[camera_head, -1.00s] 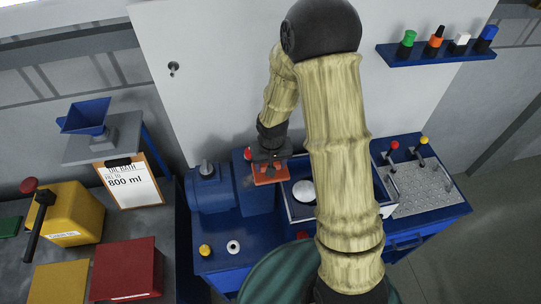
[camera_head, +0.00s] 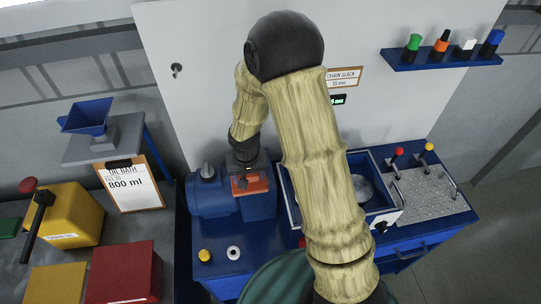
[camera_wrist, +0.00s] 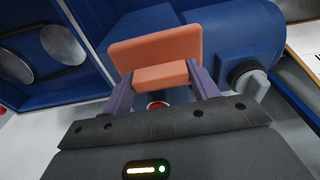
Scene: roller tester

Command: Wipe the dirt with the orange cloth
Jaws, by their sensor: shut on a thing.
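The orange cloth (camera_wrist: 155,48) is a flat orange pad with a thicker block on its near side. My gripper (camera_wrist: 162,78) is shut on that block, with a purple finger on each side. In the head view the cloth (camera_head: 249,184) shows below my gripper (camera_head: 246,166), over the top of the blue housing beside the motor. I cannot tell whether it touches the housing. No dirt can be made out; the cloth and my arm may cover it.
A blue tray (camera_head: 286,193) with round metal discs stands right of the housing, partly behind my arm. A blue motor (camera_head: 209,194) is at the left. Further right is a perforated plate (camera_head: 432,196) with red and yellow levers. A yellow knob (camera_head: 204,255) and white ring (camera_head: 233,253) are in front.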

